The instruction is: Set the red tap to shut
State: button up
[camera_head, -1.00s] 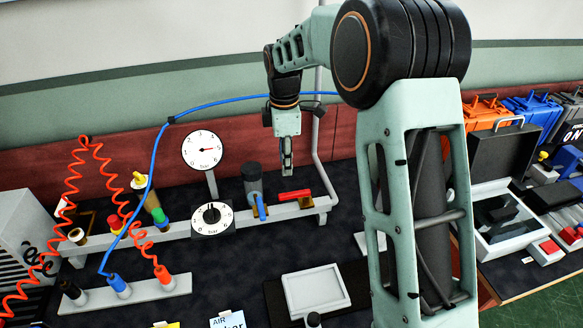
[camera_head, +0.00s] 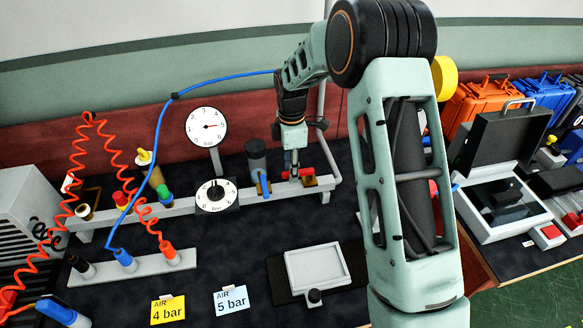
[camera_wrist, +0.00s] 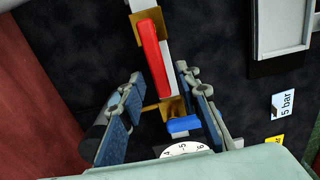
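The red tap's handle (camera_head: 304,173) is at the right end of the pale pipe rail (camera_head: 330,181), partly hidden by my gripper in the head view. My gripper (camera_head: 294,174) points down at the handle. In the wrist view its two fingers (camera_wrist: 160,76) are spread apart, one on each side of the handle's near end, with gaps showing. I cannot tell its exact height above the handle.
A blue tap handle (camera_head: 264,184) and dark cylinder (camera_head: 256,158) stand just left of the red tap. Two gauges, an upper one (camera_head: 206,127) and a lower one (camera_head: 216,195), are further left. A framed pale tray (camera_head: 318,268) lies in front.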

jog(key=shift+f, duration=0.1)
grip_shut()
dwell(0.3)
